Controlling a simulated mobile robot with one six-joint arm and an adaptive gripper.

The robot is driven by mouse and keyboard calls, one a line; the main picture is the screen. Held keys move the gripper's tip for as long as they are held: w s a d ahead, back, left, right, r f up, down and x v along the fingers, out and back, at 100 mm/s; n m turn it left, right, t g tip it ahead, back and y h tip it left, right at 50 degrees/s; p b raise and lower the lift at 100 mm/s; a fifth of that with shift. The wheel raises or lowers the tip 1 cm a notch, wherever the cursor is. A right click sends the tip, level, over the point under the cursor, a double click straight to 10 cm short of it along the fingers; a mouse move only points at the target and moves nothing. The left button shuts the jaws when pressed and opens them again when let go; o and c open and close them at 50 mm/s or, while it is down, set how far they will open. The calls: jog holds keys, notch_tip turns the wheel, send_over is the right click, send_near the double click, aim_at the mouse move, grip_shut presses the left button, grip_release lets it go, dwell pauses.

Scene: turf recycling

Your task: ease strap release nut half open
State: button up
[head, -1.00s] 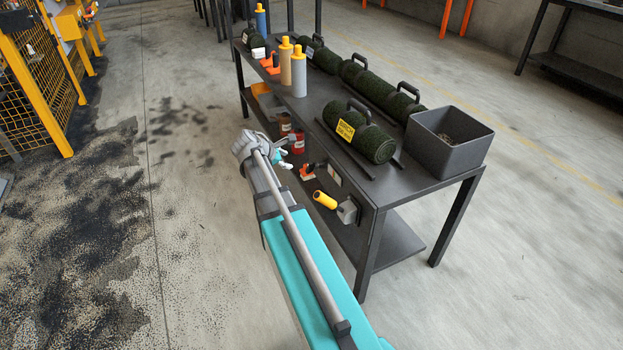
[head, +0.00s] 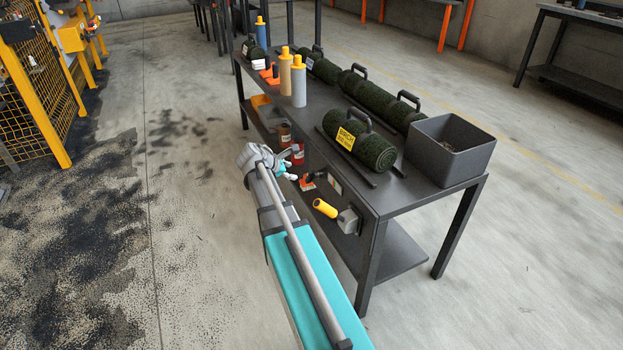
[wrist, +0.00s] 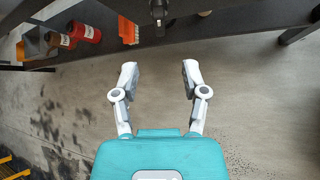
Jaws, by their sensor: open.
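My gripper (wrist: 160,75) is open and empty in the wrist view, its two pale fingers spread over bare floor. In the head view my gripper (head: 288,172) is small and partly hidden by my arm, beside the front side of the dark workbench (head: 415,192). No strap release nut can be clearly made out. A dark fitting (wrist: 158,12) juts from the bench side at the top of the wrist view, ahead of the fingers and apart from them; I cannot tell if it is the nut. The bench front carries a yellow-handled part (head: 325,208) and an orange part (head: 307,182).
Green turf rolls with handles, one with a yellow label (head: 345,138), lie on the bench. A grey bin (head: 450,150) stands at its right end. Bottles (head: 299,85) stand farther back. Red cans (wrist: 84,32) sit on the lower shelf.

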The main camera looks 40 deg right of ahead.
aim_at(307, 177)
jog(key=shift+b+x, duration=4)
jog(key=shift+x, duration=2.4)
jog(key=shift+s, duration=0.1)
grip_shut()
